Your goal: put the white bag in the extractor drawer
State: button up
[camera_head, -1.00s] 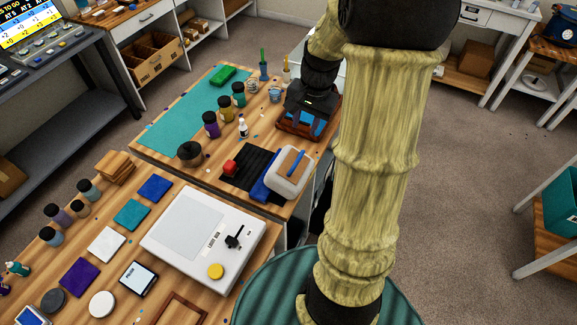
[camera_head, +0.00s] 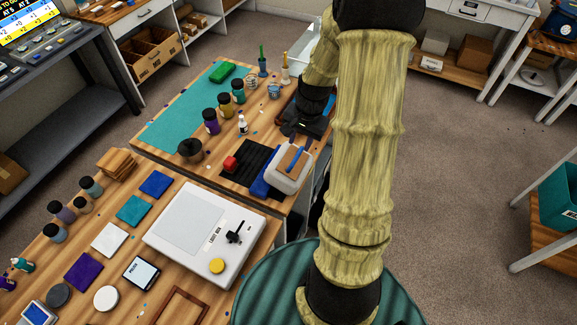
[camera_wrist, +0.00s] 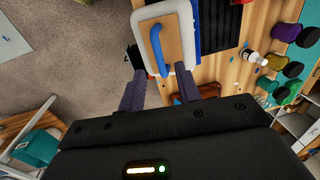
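My gripper (camera_wrist: 163,78) is open and empty in the wrist view, its two dark fingers apart. Ahead of the fingertips is a white rounded unit (camera_wrist: 143,24) with a wooden panel and a blue handle (camera_wrist: 157,48); no contact is clear. In the head view my gripper (camera_head: 301,145) is just above this white unit (camera_head: 288,183), which stands beside a blue part (camera_head: 262,182) at the bench's right edge. I cannot pick out a white bag for sure. I cannot tell which thing is the extractor, and no open drawer shows.
A light box (camera_head: 204,233) lies on the nearer bench. A teal bin (camera_head: 560,200) is at right, with open floor between.

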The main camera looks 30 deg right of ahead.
aim_at(297, 156)
jog(key=shift+w+a+f+p, duration=0.1)
jog(key=shift+w+f+p, duration=0.05)
jog(key=shift+f, duration=0.75)
jog(key=shift+w+a+f+p, duration=0.1)
jog(key=shift+f+p, duration=0.05)
jog(key=shift+f, duration=0.75)
jog(key=shift+f+p, duration=0.4)
jog(key=shift+f, duration=0.15)
jog(key=shift+w+a+f+p, duration=0.1)
jog(key=shift+f+p, duration=0.3)
jog(key=shift+f, duration=0.65)
jog(key=shift+w+a+f+p, duration=0.1)
jog(key=shift+f+p, duration=0.25)
jog(key=shift+f, duration=0.65)
grip_shut()
